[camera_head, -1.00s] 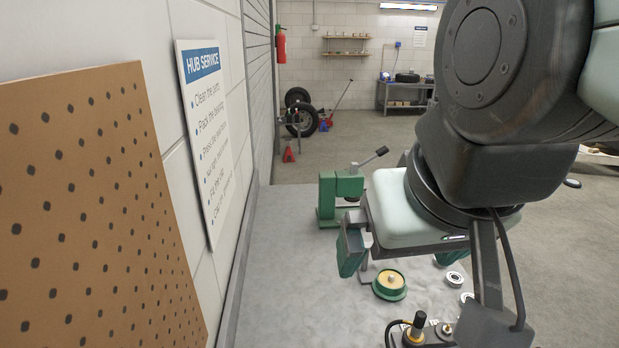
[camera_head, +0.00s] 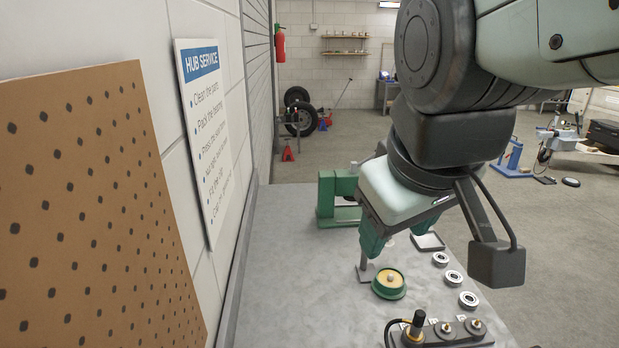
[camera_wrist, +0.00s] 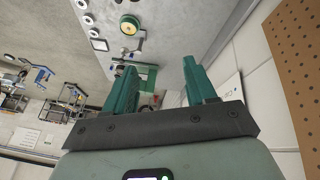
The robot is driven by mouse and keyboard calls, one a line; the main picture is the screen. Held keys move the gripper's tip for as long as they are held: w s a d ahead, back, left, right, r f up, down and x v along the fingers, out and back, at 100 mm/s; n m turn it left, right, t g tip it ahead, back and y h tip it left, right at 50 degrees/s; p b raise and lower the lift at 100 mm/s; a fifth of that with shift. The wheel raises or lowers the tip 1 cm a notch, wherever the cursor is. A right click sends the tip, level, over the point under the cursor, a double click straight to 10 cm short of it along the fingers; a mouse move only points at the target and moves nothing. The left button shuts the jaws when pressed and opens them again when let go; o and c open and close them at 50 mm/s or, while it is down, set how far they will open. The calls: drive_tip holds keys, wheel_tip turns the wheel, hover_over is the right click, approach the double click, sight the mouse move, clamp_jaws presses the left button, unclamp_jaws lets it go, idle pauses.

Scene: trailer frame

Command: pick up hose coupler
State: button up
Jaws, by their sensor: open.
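What looks like the hose coupler is a black upright cylinder with a brass-coloured base (camera_head: 415,326) and a thin black hose. It stands on a dark block (camera_head: 455,334) at the bench's near edge in the head view. It does not show in the wrist view. My gripper (camera_head: 400,246) is above the bench, farther back than the coupler, with its green fingers apart and nothing seen between them. In the wrist view my gripper (camera_wrist: 159,66) also shows its two fingers spread.
A green dish with a yellow disc (camera_head: 389,283) lies between gripper and coupler. Several metal rings (camera_head: 453,277) line the bench's right side. A green press (camera_head: 337,200) stands behind. A wall sign (camera_head: 201,135) and pegboard (camera_head: 85,210) border the left. The bench's left part is clear.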

drive_tip(key=w+d+f+n+g, duration=0.2)
drive_tip(key=w+d+f+n, duration=0.35)
drive_tip(key=w, duration=0.35)
drive_tip(key=n+g, duration=0.3)
drive_tip(key=n, duration=0.5)
hover_over(420, 313)
drive_tip(key=shift+y, duration=0.3)
drive_tip(key=f, duration=2.2)
drive_tip(key=shift+w+a+f, duration=0.1)
drive_tip(key=shift+a, duration=0.2)
wheel_tip(420, 313, down, 5)
drive_tip(key=shift+r, duration=0.1)
drive_tip(key=shift+d+f, duration=0.2)
drive_tip(key=shift+f, duration=1.35)
drive_tip(key=shift+d+f, duration=0.15)
drive_tip(key=shift+f, duration=1.4)
drive_tip(key=shift+c, duration=0.3)
clamp_jaws()
